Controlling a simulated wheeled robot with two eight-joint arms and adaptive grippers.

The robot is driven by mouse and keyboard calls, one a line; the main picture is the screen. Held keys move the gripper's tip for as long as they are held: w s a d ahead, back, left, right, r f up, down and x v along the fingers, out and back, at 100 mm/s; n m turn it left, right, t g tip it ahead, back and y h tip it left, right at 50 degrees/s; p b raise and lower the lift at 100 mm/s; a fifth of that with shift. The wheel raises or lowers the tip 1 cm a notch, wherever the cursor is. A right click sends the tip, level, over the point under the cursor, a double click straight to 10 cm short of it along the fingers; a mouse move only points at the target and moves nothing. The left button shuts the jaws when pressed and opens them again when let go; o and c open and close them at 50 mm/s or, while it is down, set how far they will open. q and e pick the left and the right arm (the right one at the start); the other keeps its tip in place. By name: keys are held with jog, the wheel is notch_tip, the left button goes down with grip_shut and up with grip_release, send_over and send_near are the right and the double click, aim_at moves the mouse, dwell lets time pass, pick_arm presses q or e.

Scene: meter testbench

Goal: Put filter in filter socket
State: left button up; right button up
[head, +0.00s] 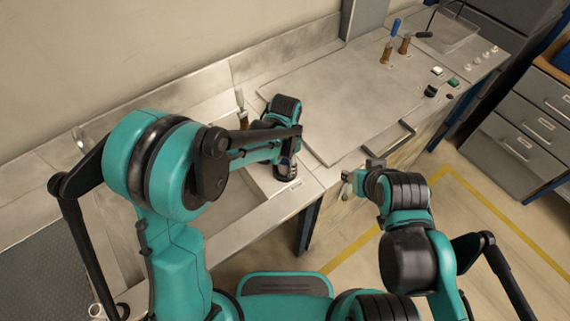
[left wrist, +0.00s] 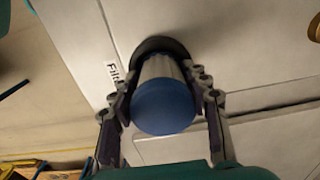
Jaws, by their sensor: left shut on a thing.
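The filter is a silver ribbed cylinder with a blue end cap (left wrist: 164,106), seen in the left wrist view. My left gripper (left wrist: 165,103) is shut on it, one finger on each side. The filter's far end meets a dark round socket (left wrist: 158,46) beside the printed label "Filter" (left wrist: 112,72); how deep it sits is hidden. In the head view my left gripper (head: 287,162) points down over the socket (head: 281,175) near the bench's front edge, and the filter is mostly hidden. My right gripper (head: 360,178) is empty, its fingers apart, in front of the bench.
A metal bench (head: 325,90) runs along the wall. Several small brown and blue-handled items and buttons stand at its far right. A bar handle (head: 400,133) sits on its front edge. A drawer cabinet (head: 530,125) stands at the right. The floor (head: 470,230) between is clear.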

pick_arm(q)
jog(key=shift+s+f, duration=0.3)
jog(key=shift+f, duration=0.15)
grip_shut()
jog(key=o, duration=1.2)
grip_release()
jog(key=shift+o, duration=1.3)
jog(key=shift+w+f, duration=0.15)
jog(key=shift+w, duration=0.25)
jog(key=shift+s, duration=0.15)
pick_arm(e)
jog(key=shift+w+f, duration=0.25)
jog(key=shift+f, duration=0.05)
pick_arm(q)
jog(key=shift+r, duration=0.2)
